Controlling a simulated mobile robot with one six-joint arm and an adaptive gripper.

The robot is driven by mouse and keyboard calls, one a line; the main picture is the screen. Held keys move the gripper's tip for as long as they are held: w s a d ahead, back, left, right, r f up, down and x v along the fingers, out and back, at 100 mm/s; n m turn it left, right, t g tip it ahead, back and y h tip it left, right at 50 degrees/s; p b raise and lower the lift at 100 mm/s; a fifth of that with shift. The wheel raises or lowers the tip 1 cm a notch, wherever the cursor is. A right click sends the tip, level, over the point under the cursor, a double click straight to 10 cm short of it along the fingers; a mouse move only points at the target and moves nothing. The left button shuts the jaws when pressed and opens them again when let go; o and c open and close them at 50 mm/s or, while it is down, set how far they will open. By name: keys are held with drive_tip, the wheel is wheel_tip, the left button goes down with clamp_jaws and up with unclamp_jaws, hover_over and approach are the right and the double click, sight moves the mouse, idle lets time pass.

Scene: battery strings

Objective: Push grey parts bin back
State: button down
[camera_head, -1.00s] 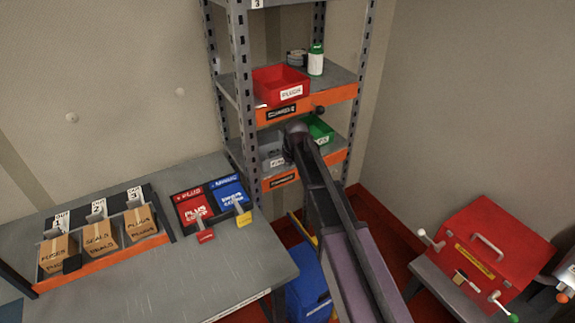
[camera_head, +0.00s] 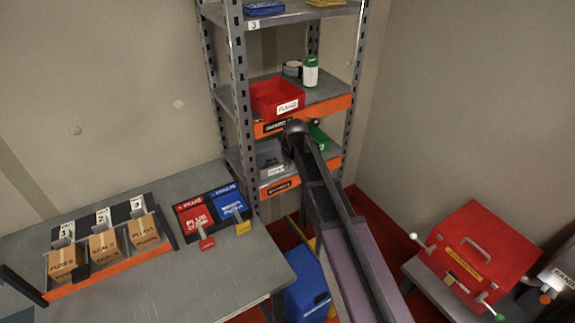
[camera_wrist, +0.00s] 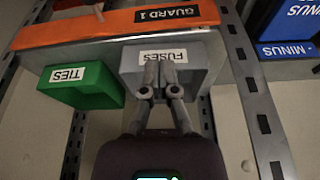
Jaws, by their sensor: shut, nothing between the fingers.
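The grey parts bin (camera_wrist: 186,58), labelled FUSES, stands on the lower shelf beside a green bin (camera_wrist: 84,88) labelled TIES. In the head view the grey bin (camera_head: 268,158) shows to the left of my wrist, partly hidden by it, and the green bin (camera_head: 319,140) shows to the right. My gripper (camera_wrist: 159,62) is shut and empty. In the wrist view its fingertips overlap the bin's front just by the label; whether they touch it I cannot tell. In the head view the fingers are hidden behind my arm.
A red bin (camera_head: 275,98) stands on the shelf above, behind an orange strip (camera_head: 325,113). Grey rack posts (camera_head: 241,110) flank the shelf. A workbench (camera_head: 190,275) with cartons is at left, a red box (camera_head: 480,255) at right, a blue container (camera_head: 307,287) below.

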drive_tip(key=c, duration=0.8)
unclamp_jaws()
drive_tip(key=shift+s+d, duration=0.15)
drive_tip(key=shift+d, duration=0.05)
drive_tip(key=s+d+m+g, duration=0.1)
drive_tip(key=s+d+m, duration=0.1)
drive_tip(key=s+d, duration=0.5)
drive_tip(key=s+d+m+g+h, duration=0.1)
drive_tip(key=s+d+m, duration=0.1)
drive_tip(key=s+d, duration=0.5)
drive_tip(key=s+d+f+m+g, duration=0.1)
drive_tip(key=s+d+m, duration=0.1)
drive_tip(key=s+d, duration=0.5)
drive_tip(key=shift+s+d+h, duration=0.1)
drive_tip(key=shift+s+h, duration=0.3)
drive_tip(key=shift+s, duration=1)
